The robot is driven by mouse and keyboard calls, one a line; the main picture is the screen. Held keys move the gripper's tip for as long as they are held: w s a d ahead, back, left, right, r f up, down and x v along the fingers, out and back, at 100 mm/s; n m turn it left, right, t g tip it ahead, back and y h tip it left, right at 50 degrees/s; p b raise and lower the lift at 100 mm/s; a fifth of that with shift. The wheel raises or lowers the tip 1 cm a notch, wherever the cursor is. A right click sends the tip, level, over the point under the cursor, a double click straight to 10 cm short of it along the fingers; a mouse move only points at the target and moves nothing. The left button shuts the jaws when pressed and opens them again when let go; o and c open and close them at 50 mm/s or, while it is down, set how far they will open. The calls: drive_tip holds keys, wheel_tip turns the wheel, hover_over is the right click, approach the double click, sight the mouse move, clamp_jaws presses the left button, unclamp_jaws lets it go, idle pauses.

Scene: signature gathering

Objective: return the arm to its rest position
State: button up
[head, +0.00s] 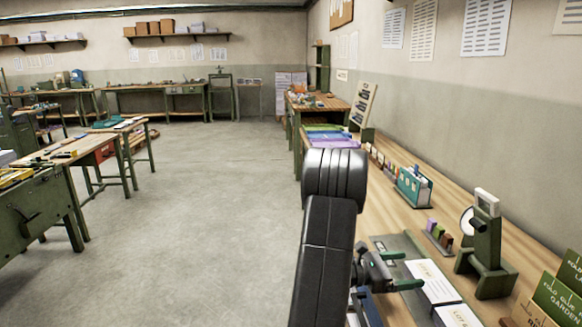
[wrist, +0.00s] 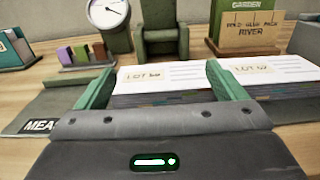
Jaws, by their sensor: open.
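My black arm (head: 325,240) reaches forward over the workbench at the right of the head view. My gripper (head: 402,270) has two green fingers, spread apart. In the wrist view, my gripper (wrist: 160,84) shows wide open with nothing pinched. A paper stack labelled LOT (wrist: 175,73) shows between and beyond the fingers. I cannot tell whether the fingers touch it. A second LOT stack (wrist: 265,72) lies to its right, partly behind the right finger. Both stacks also show in the head view, the first (head: 432,278) and the second (head: 458,316).
A green press-like device with a dial (head: 486,240) stands beyond the stacks. Small coloured blocks (head: 438,236), a teal holder (head: 413,187) and green labelled boxes (head: 560,300) stand on the bench. A dark grey plate (wrist: 45,115) lies left of the stacks. The floor (head: 200,210) left of the bench is clear.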

drive_tip(key=shift+s+a+r, duration=0.1)
drive_tip(key=shift+a, duration=0.6)
drive_tip(key=shift+s, duration=0.1)
